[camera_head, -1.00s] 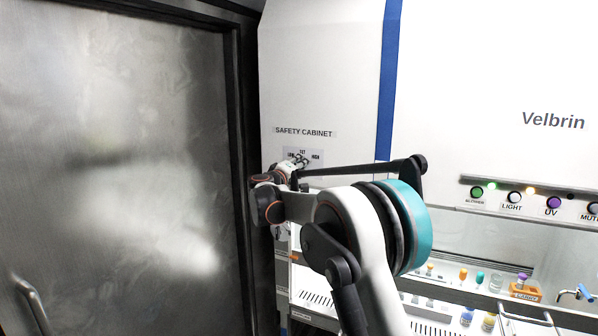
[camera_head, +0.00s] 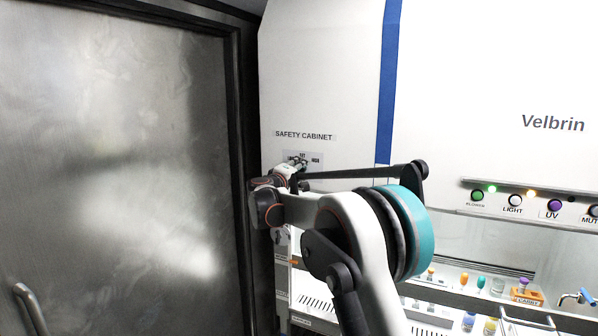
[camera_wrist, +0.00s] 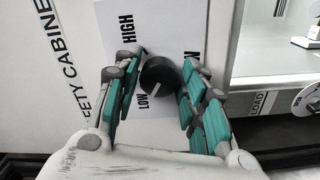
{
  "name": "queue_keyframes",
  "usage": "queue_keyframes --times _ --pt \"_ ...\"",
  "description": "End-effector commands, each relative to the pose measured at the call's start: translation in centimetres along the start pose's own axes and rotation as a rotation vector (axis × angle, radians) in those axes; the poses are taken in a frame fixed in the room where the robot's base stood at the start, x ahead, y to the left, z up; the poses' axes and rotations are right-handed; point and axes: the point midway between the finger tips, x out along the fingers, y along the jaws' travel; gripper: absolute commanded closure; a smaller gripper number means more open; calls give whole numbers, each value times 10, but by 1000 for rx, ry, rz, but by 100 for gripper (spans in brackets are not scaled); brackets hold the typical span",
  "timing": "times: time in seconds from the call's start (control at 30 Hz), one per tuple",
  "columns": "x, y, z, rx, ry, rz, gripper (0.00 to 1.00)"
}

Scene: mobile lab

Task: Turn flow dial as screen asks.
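The flow dial is a round black knob (camera_wrist: 161,76) on a white label plate on the cabinet face. HIGH and LOW are printed beside it in the wrist view, and another label is partly hidden by a finger. A pale mark on the knob seems to point toward LOW. My gripper (camera_wrist: 160,72) has its teal-padded fingers on both sides of the knob, spread apart; whether they touch it I cannot tell. In the head view my gripper (camera_head: 299,163) covers most of the label plate (camera_head: 314,155). No screen with a request is readable.
The safety cabinet (camera_head: 330,70) fills the right side, with a row of buttons (camera_head: 515,200) and tubes and bottles behind its opening. A metal door (camera_head: 110,150) stands close on the left. A tap (camera_head: 577,297) is at lower right.

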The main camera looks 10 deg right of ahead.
Motion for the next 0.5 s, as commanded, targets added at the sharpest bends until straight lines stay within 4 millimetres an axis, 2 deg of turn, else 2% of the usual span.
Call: queue_keyframes --times 0.37,0.5 --pt "-1 0 0 1 0 0 47" --pt "-12 0 -1 1 0 0 47"
